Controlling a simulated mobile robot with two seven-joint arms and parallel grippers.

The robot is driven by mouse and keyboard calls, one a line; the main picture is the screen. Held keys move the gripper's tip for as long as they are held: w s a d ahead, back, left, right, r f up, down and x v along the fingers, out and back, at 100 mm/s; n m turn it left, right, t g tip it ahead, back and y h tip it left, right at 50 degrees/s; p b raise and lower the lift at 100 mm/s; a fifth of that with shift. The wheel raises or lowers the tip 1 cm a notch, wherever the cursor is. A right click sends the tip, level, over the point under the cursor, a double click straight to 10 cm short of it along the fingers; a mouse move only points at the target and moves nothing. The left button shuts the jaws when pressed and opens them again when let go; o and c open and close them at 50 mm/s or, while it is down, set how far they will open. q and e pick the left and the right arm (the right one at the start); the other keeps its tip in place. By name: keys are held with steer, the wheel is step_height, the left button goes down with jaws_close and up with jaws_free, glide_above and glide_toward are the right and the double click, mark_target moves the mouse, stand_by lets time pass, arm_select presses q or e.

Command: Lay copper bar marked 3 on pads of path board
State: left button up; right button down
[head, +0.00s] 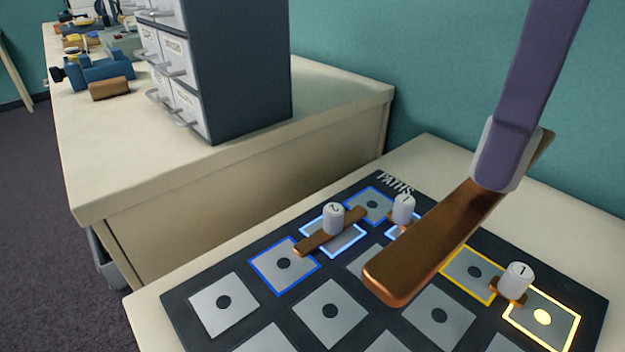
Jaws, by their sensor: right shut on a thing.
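A long copper bar (430,245) is held tilted in the picture above the path board (270,312). My right gripper (497,172) is shut on it near its far end. Any number on this bar is hidden by the gripper. On the board, a copper bar with a white knob marked 2 (333,217) lies across pads at the back left. A white knob (404,209) with a mark I cannot read surely stands behind the held bar. A knob marked 1 (516,279) stands on a copper bar at the right, between yellow-outlined pads. My left gripper is not in view.
Blue outlines mark several back-left pads; the front-left pads (222,303) are bare. A drawer cabinet (240,75) stands on another table (130,170) at the back left. A blue tool (100,72) and a brown block (110,88) lie beyond it.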

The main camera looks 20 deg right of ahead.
step_height(320, 180, down, 20)
steer(key=b, duration=1.1)
steer(key=shift+r, duration=0.1)
steer(key=c, duration=1)
jaws_free()
steer(key=shift+f+b, duration=0.2)
steer(key=shift+b, duration=0.15)
steer(key=shift+c, duration=0.2)
steer(key=o, duration=0.5)
steer(key=shift+r, duration=0.1)
steer(key=shift+c, duration=0.2)
